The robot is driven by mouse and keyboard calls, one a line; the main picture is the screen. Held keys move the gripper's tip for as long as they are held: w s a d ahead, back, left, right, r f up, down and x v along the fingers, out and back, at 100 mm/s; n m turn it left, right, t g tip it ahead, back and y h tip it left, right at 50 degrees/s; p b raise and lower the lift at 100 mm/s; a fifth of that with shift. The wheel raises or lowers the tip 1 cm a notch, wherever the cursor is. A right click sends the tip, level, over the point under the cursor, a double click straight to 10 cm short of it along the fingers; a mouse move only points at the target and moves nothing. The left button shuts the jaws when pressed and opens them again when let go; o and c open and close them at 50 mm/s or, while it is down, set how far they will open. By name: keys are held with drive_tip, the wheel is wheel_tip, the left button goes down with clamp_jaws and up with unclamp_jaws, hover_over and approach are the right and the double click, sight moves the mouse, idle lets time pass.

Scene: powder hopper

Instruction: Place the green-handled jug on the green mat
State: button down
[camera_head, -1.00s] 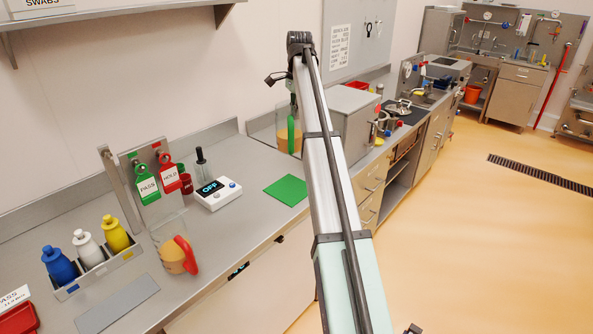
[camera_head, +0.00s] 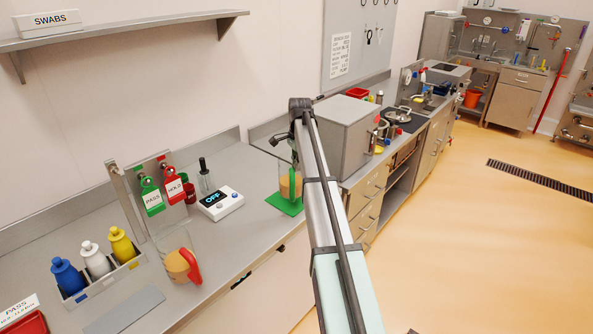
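The green-handled jug (camera_head: 284,185), clear with orange-tan contents, is upright over the green mat (camera_head: 273,199) on the counter. Its base overlaps the mat in the picture. I cannot tell whether it rests on the mat or hangs just above it. My arm hides its right side and part of the handle. My gripper (camera_head: 294,156) is at the top of the green handle, below my wrist. Its fingers are small and mostly hidden, but the jug has moved along with it, so it appears shut on the handle.
A red-handled jug (camera_head: 176,262) stands front left, beside a rack of blue, white and yellow bottles (camera_head: 95,262). A white device reading OFF (camera_head: 220,204) stands left of the mat. A grey box-like unit (camera_head: 343,135) stands behind right. PASS and HOLD tags (camera_head: 163,195) hang at the left.

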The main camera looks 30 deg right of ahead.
drive_tip(key=shift+f+p, duration=0.35)
drive_tip(key=shift+f, duration=1.2)
drive_tip(key=c, duration=1.3)
unclamp_jaws()
drive_tip(key=r+b, duration=0.1)
drive_tip(key=r, duration=0.3)
drive_tip(key=r+b, duration=0.1)
drive_tip(key=r, duration=0.3)
drive_tip(key=r+b, duration=0.1)
drive_tip(key=r, duration=0.3)
drive_tip(key=shift+s+d+r+b, duration=0.1)
drive_tip(key=shift+d+b, duration=0.2)
drive_tip(key=shift+b, duration=0.05)
